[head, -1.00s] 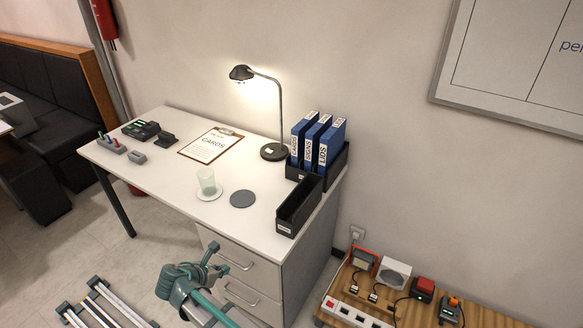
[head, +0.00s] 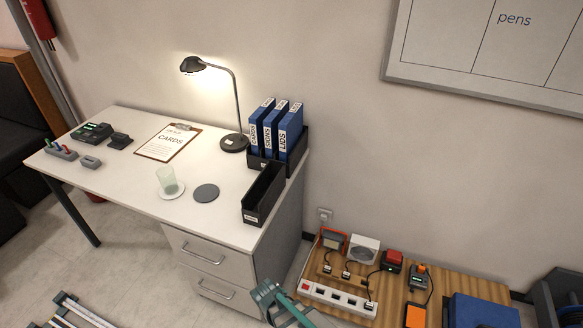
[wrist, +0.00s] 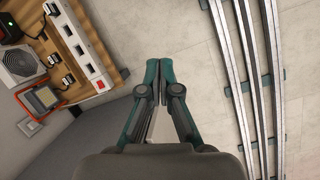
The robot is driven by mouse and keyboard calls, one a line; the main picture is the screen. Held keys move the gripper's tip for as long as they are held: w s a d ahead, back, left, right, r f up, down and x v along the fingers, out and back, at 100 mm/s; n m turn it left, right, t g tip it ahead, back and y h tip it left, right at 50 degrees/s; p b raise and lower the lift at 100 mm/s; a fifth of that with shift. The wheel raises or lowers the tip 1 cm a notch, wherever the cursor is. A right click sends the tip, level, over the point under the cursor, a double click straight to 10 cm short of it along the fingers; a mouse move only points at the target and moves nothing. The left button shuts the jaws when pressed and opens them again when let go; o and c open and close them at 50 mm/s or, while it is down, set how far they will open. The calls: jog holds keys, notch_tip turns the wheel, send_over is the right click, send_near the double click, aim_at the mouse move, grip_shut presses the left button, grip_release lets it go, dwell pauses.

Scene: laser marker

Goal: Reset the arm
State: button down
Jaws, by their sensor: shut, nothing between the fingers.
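My gripper (wrist: 152,72) is in the middle of the wrist view, its teal fingertips together with nothing between them. Pale floor tiles lie beyond it. In the head view a teal part of my arm shows at the bottom edge, in front of the white desk's drawers (head: 200,260) and left of the wooden bench. The fingertips cannot be made out clearly there.
The white desk (head: 120,190) holds a lamp (head: 234,143), clipboard (head: 168,142), glass (head: 167,180), blue binders (head: 290,132) and an empty black tray (head: 264,192). Metal rails (wrist: 245,80) run along the floor.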

jog(key=s+d+f+m+g+y, duration=0.1)
jog(key=s+d+f+m+g, duration=0.1)
jog(key=s+d, duration=0.6)
jog(key=s+d+f+m+g+y, duration=0.2)
jog(key=s+d+f+m+g, duration=0.1)
jog(key=s+d+m, duration=0.4)
jog(key=s+d+f, duration=0.1)
jog(key=s+d, duration=0.1)
jog(key=d, duration=0.1)
